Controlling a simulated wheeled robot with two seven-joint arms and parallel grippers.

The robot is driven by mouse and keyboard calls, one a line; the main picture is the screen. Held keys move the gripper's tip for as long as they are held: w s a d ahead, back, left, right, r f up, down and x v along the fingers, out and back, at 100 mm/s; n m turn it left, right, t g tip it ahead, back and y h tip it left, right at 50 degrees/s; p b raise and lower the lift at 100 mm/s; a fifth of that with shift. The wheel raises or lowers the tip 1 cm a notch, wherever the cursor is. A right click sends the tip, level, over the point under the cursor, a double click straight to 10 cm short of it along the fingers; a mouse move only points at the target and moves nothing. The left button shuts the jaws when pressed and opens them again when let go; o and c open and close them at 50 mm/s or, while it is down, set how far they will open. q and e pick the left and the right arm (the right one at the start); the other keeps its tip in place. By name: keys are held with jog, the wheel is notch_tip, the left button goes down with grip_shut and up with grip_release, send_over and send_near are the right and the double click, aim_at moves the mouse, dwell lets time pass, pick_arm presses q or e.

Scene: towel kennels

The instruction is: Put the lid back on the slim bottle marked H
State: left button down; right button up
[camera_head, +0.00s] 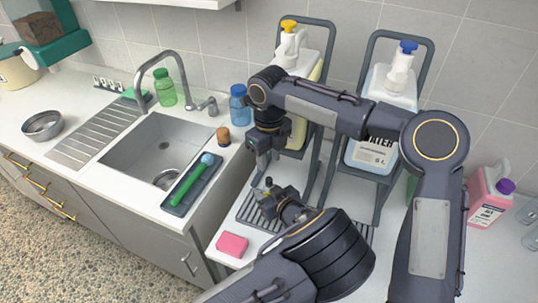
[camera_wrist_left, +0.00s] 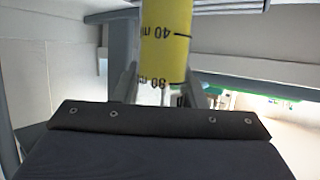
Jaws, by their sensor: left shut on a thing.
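My left gripper (camera_head: 268,191) is low over the counter, near the dark drain grid. In the left wrist view its fingers (camera_wrist_left: 168,90) are shut on a yellow slim bottle (camera_wrist_left: 166,40) with black millilitre marks. In the head view only a small yellowish tip (camera_head: 268,181) shows at this gripper. No letter H can be read. My right gripper (camera_head: 262,163) points down just above and behind the left one. Its fingertips are too small and dark to tell whether they hold anything. I cannot make out the lid in either view.
A dark drain grid (camera_head: 248,211) and a pink sponge (camera_head: 232,244) lie on the counter near my left gripper. A tray (camera_head: 178,209) with a green brush (camera_head: 190,182) lies beside the sink (camera_head: 140,150). Racked jugs (camera_head: 372,155) stand behind my arms; a pink jug (camera_head: 484,200) is right.

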aim_at(269, 179)
notch_tip(269, 179, down, 8)
jog(key=shift+r, duration=0.15)
dwell(0.4)
grip_shut()
jog(key=shift+o, duration=0.5)
grip_release()
jog(key=shift+r, duration=2.3)
jog(key=shift+c, duration=0.5)
